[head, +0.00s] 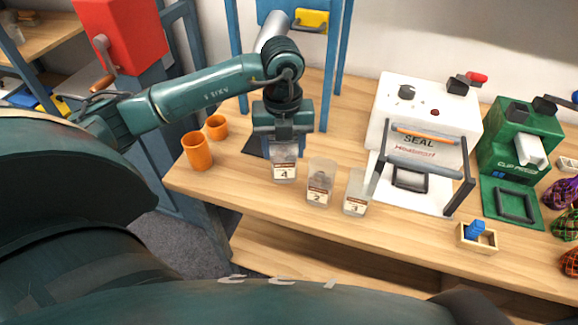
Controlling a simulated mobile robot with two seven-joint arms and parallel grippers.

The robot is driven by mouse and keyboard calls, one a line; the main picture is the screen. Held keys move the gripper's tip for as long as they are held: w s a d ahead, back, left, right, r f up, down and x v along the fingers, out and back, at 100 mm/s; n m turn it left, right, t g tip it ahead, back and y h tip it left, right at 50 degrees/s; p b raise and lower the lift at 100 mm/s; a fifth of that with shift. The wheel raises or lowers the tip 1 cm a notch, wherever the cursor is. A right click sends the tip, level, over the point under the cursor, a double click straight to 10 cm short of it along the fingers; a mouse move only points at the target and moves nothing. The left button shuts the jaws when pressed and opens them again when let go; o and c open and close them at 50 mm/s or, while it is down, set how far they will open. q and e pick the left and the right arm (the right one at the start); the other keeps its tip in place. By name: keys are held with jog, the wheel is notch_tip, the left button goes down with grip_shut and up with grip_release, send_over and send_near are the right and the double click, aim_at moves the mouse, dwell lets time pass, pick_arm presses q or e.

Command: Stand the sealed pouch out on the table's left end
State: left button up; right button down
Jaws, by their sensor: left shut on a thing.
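My left gripper (284,146) points down over the left part of the table and is shut on the top of a clear pouch (284,172). This pouch is upright and has a white label that seems to read 4. I cannot tell whether its base touches the table. Just right of it, a second clear pouch (320,173) labelled 2 stands on the table (235,185). A third clear pouch (356,187) stands further right, its label number unclear. My right gripper is not in view.
Two orange cups (197,153) stand at the table's left end. A white heat sealer (425,105) and a green clip machine (518,140) stand right. A small wooden box (477,240) holds blue pieces. Netted bags (563,193) lie far right.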

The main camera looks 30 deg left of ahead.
aim_at(284, 163)
pick_arm(q)
notch_tip(284, 163, down, 5)
jog(key=shift+r, duration=0.2)
jog(key=shift+f, duration=0.25)
jog(key=o, duration=1.3)
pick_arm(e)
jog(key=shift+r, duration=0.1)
pick_arm(q)
jog(key=shift+r, duration=0.15)
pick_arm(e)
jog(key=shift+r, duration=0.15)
pick_arm(q)
notch_tip(284, 163, up, 12)
jog(key=shift+r+b, duration=0.1)
jog(key=shift+b, duration=0.25)
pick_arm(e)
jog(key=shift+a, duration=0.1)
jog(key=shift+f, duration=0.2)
